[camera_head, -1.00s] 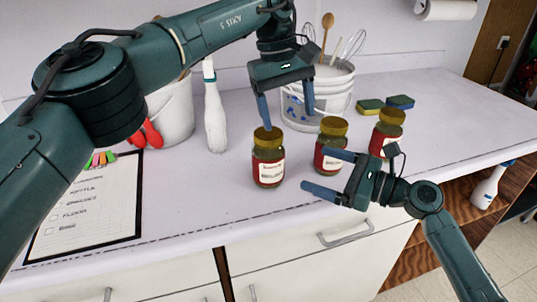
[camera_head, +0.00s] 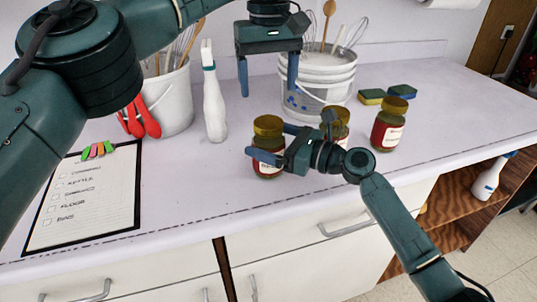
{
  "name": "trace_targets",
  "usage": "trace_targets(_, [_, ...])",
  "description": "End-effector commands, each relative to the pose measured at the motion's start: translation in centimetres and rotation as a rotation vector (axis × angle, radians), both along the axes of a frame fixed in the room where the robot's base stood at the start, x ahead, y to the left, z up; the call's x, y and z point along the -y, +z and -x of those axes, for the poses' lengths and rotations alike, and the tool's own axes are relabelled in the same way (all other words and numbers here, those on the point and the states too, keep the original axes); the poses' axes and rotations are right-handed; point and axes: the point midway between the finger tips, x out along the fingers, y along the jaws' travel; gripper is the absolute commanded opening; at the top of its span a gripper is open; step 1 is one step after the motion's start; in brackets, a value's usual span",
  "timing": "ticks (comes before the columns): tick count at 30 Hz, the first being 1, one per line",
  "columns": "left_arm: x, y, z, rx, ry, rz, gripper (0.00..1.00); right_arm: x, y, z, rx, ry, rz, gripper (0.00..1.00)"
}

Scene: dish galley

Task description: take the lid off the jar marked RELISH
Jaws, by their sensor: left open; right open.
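Three jars with gold lids and red labels stand upright in a row on the counter; the label print is too small to read, so I cannot tell which is RELISH. The left jar (camera_head: 266,172) has its lid (camera_head: 268,125) on. My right gripper (camera_head: 267,140) is open, with its fingers around the left jar's upper body, below the lid; contact is unclear. My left gripper (camera_head: 268,92) is open and empty, pointing down above that lid. The middle jar (camera_head: 342,131) is partly hidden by my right gripper. The right jar (camera_head: 387,132) is in clear view, lid on.
A white bucket of utensils (camera_head: 318,75) stands behind the jars, two sponges (camera_head: 385,97) to its right. A white spray-type bottle (camera_head: 214,108), another white bucket (camera_head: 170,105) and a clipboard (camera_head: 90,200) are at left. The counter's front edge is close.

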Motion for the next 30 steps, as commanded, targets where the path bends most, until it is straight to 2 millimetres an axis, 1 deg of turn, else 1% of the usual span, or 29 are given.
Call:
trace_targets(1, [0.01, -0.01, 0.01, 0.0, 0.0, 0.0, 0.74, -0.39, 0.08, -0.2, 0.001, 0.001, 0.0, 0.9])
trace_targets(5, [0.01, -0.02, 0.01, 0.0, 0.0, 0.0, 0.74, -0.87, 0.01, -0.45, 0.001, 0.0, 0.0, 0.9])
trace_targets(13, [0.01, -0.02, 0.01, 0.0, 0.0, 0.0, 0.74, -0.94, 0.01, -0.48, 0.002, 0.0, 0.001, 0.9])
trace_targets(30, [0.01, -0.01, 0.01, 0.0, 0.0, 0.0, 0.74, -0.9, 0.0, -0.47, 0.0, 0.0, 0.001, 0.44])
